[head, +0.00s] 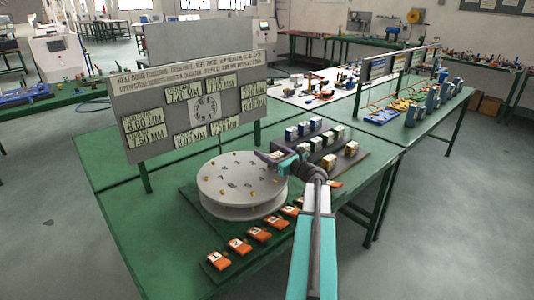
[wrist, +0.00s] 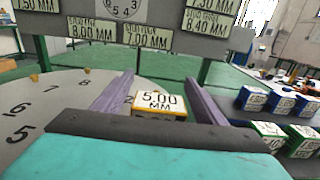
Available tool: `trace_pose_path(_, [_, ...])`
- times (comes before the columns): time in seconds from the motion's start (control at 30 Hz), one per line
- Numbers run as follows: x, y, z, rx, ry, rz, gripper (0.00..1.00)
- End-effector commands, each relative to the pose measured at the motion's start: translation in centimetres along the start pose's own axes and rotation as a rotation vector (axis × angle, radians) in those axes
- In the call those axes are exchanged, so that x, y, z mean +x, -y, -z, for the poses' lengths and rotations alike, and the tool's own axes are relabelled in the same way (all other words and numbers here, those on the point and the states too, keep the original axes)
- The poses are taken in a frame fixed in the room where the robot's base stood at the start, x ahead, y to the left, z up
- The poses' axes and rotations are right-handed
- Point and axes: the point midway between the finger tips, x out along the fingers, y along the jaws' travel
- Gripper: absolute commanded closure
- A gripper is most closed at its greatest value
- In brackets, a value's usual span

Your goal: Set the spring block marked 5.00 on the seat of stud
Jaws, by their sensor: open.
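The spring block marked 5.00 MM (wrist: 160,103) has a white label on top and a yellow body. In the wrist view it stands upright between the two purple fingers of my gripper (wrist: 158,98), with gaps beside it. My gripper is open, and in the head view (head: 272,156) it is over the far right edge of the round grey disc (head: 225,187). The disc also shows in the wrist view (wrist: 55,105), with painted numbers and small yellow studs. A numeral 2 is beside the block. The block's underside is hidden, so I cannot tell its exact contact with a seat.
A grey board (head: 170,105) with several MM labels stands behind the disc. A dark rack (head: 345,160) of blue, green and yellow blocks is to the right. Several orange numbered pieces (head: 238,244) line the front. The green table's left side (head: 130,190) is clear.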

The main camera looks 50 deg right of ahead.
Motion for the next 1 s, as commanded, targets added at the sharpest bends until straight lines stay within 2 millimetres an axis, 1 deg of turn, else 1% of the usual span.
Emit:
trace_pose_path(0.17, [0.0,0.0,-0.4,0.0,0.0,0.0,0.35])
trace_pose_path(0.33, [-0.1,0.0,-1.5,-0.001,0.0,0.0,0.35])
trace_pose_path(0.4, [-1.1,0.0,-1.1,-0.001,-0.001,0.003,0.35])
trace_pose_path(0.57, [-3.4,-0.1,-1.1,-0.001,0.0,0.002,0.35])
trace_pose_path(0.9, [-8.7,-0.1,-1.1,0.0,0.0,0.003,0.35])
trace_pose_path(1.0, [-10.0,-0.1,-1.1,0.0,0.0,0.002,0.35])
